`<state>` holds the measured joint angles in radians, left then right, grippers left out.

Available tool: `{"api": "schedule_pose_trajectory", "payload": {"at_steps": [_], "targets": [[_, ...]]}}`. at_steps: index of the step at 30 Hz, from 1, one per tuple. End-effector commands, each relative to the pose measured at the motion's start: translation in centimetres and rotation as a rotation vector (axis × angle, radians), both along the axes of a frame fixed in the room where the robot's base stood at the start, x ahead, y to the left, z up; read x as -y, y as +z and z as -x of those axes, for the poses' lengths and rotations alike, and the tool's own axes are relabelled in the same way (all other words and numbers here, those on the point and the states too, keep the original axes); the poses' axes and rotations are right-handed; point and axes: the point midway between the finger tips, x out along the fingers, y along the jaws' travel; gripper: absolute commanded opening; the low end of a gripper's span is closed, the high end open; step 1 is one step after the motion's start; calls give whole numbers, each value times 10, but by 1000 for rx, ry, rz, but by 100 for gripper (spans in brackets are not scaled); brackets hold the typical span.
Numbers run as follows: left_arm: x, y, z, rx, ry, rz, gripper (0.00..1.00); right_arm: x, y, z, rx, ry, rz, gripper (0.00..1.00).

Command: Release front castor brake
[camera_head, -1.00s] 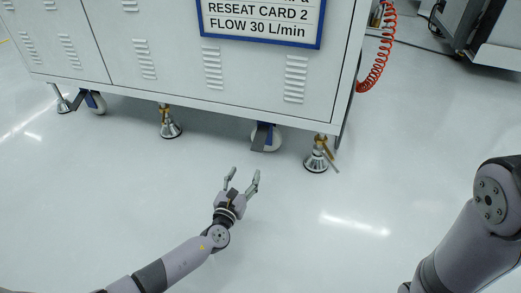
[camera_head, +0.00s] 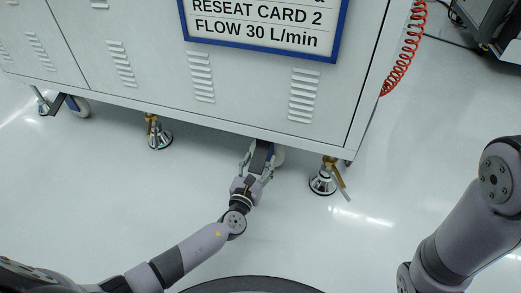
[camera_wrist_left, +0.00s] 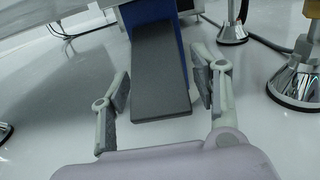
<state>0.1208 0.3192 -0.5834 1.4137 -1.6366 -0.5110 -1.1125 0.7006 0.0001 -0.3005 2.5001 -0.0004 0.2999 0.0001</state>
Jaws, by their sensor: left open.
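The front castor (camera_head: 279,156) sits under the lower edge of the cabinet, mostly hidden behind my left gripper. Its dark brake pedal (camera_head: 261,157) sticks out toward me. In the left wrist view the pedal (camera_wrist_left: 159,75) is a flat dark grey plate on a blue bracket (camera_wrist_left: 184,50), sloping down toward the gripper. My left gripper (camera_head: 258,160) is open, with one finger on each side of the pedal. In the left wrist view the fingers (camera_wrist_left: 161,92) stand apart from the pedal's sides. My right gripper is not in view.
Levelling feet stand on both sides: one at the right (camera_head: 322,183) with a brass fitting and lever, one at the left (camera_head: 160,138). Another castor (camera_head: 79,106) is at far left. A red coiled hose (camera_head: 404,52) hangs at the cabinet's right. The floor in front is clear.

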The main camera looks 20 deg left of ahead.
Motion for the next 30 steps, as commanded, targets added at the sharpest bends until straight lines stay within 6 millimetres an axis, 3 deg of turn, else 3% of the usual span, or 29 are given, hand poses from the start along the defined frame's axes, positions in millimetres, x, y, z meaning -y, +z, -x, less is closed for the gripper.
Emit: {"api": "schedule_pose_trajectory", "payload": {"at_steps": [12, 30], "targets": [[3, 0, 1, 0, 0, 1, 57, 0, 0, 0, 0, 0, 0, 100], [2, 0, 1, 0, 1, 1, 17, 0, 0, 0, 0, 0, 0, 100]]}}
